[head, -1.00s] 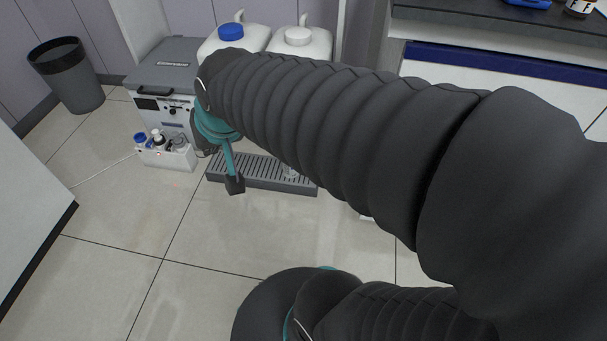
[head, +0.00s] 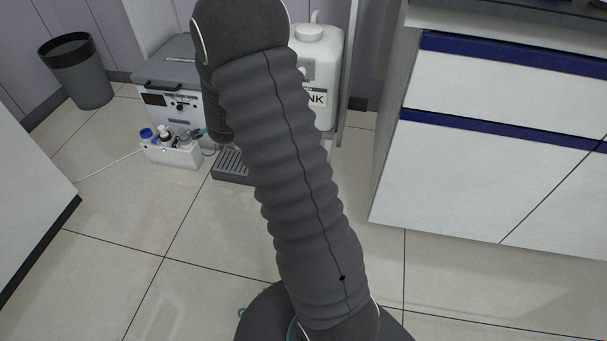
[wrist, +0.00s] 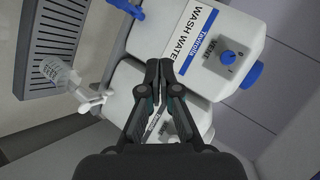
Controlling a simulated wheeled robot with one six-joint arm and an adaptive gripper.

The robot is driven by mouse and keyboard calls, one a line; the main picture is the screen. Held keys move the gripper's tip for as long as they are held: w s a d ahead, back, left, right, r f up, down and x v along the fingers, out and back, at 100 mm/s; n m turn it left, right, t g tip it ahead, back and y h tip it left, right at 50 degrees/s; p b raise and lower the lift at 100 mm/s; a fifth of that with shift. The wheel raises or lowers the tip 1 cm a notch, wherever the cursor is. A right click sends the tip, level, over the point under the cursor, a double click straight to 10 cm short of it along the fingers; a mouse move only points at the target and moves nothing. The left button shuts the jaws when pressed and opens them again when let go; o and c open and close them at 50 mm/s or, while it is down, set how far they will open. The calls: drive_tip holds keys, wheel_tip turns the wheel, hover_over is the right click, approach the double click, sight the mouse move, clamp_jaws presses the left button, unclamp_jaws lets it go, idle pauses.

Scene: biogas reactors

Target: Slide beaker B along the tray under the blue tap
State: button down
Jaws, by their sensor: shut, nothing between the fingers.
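In the wrist view my gripper (wrist: 159,66) is shut and empty, its fingertips in front of the two white containers. A clear beaker (wrist: 61,74) with printed marks stands at the lower end of the grey slatted tray (wrist: 62,32), close to the white tap (wrist: 92,104) and apart from my gripper. I cannot read a letter on it. The blue tap (wrist: 130,9) shows at the top edge, on the container labelled WASH WATER (wrist: 220,40). In the head view the tray (head: 229,166) is partly behind my arm, which hides the gripper, beaker and blue tap.
The second white container (head: 322,80) stands at the wall, beside a grey-lidded box (head: 165,68). A white caddy of bottles (head: 172,155) sits left of the tray. A cabinet (head: 480,180) stands right. Floor in front is clear.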

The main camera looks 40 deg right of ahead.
drive_tip(key=s+d+f+m+g+h+b, duration=0.1)
drive_tip(key=d+f+m+h, duration=0.3)
drive_tip(key=f, duration=0.5)
drive_tip(key=s+d+f+m+h+b, duration=0.1)
drive_tip(key=d+f+m, duration=0.2)
drive_tip(key=d+f, duration=0.45)
drive_tip(key=s+d+f+m+g+h, duration=0.1)
drive_tip(key=s+f+h, duration=0.1)
drive_tip(key=s+f, duration=0.2)
drive_tip(key=s+d+f+m+g+h+b, duration=0.1)
drive_tip(key=s+f+m+h, duration=0.1)
drive_tip(key=s+f, duration=0.3)
drive_tip(key=s+d+f+m+g+h, duration=0.1)
drive_tip(key=s+f, duration=0.3)
drive_tip(key=f, duration=0.5)
drive_tip(key=shift+s+d+m+h+b, duration=0.35)
drive_tip(key=shift+d+m+h, duration=0.2)
drive_tip(key=shift+h, duration=0.35)
drive_tip(key=shift+s+d, duration=0.1)
drive_tip(key=shift+s, duration=0.05)
drive_tip(key=b+x, duration=0.1)
drive_tip(key=x, duration=0.9)
drive_tip(key=shift+w+a, duration=0.95)
drive_tip(key=shift+a, duration=0.05)
drive_tip(key=shift+w+a, duration=0.45)
drive_tip(key=shift+w, duration=0.1)
